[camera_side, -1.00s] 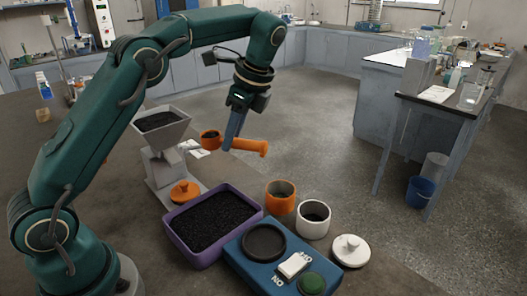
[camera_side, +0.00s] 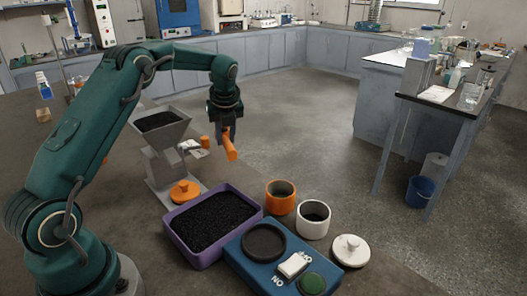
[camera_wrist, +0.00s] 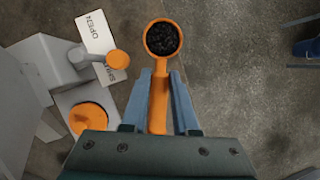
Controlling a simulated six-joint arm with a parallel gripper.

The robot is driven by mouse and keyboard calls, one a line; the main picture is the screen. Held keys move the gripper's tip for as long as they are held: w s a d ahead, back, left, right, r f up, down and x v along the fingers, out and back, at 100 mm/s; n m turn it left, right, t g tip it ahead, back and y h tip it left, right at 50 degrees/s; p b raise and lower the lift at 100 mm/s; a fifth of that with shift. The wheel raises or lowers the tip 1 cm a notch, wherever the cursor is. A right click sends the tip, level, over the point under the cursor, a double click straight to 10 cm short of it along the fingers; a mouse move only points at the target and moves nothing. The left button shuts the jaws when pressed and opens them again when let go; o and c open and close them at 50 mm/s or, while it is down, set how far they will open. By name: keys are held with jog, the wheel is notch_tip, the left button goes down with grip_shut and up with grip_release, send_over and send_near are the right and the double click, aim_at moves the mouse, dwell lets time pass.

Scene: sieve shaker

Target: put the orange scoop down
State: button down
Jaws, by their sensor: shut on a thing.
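My gripper (camera_wrist: 160,108) is shut on the handle of the orange scoop (camera_wrist: 159,95), as the wrist view shows. The scoop's round bowl sticks out ahead of the fingers and holds black grains (camera_wrist: 162,38). In the side view my gripper (camera_side: 222,138) is up beside the grey hopper, and the scoop's handle (camera_side: 230,149) points toward the camera and down. The bowl is hidden there behind my gripper. The scoop appears held above the bench's far edge, with floor showing behind it; its exact height is hard to tell.
A grey hopper (camera_side: 166,142) of black grains stands left of the scoop, with an orange knob (camera_wrist: 118,59), a printed card (camera_wrist: 95,33) and an orange lid (camera_side: 184,191). Nearer are a purple tray (camera_side: 178,241), orange jar (camera_side: 280,203), white jar (camera_side: 313,228), white lid (camera_side: 351,250) and blue device (camera_side: 244,275).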

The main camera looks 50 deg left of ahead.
aim_at(227, 166)
jog(key=shift+f, duration=3.3)
jog(key=shift+f, duration=0.15)
jog(key=c, duration=0.7)
grip_release()
jog(key=v, duration=1.2)
jog(key=shift+d+r, duration=0.1)
jog(key=shift+r, duration=0.1)
jog(key=s+d+r+n+t+h, duration=0.1)
jog(key=s+d+r+n, duration=0.2)
jog(key=s+d+n, duration=0.45)
jog(key=s+d+r+n+t+h, duration=0.2)
jog(key=s+d+r+n, duration=0.2)
jog(key=s+d+n, duration=0.3)
jog(key=s+d+f+n, duration=0.1)
jog(key=s+n, duration=0.1)
jog(key=s+f+n, duration=0.1)
jog(key=s+n, duration=0.1)
jog(key=n, duration=0.1)
jog(key=s+d+f+n+h, duration=0.1)
jog(key=s+n, duration=0.2)
jog(key=shift+s+d+f+t, duration=0.1)
jog(key=shift+d+f+t, duration=0.05)
jog(key=shift+d+t, duration=0.2)
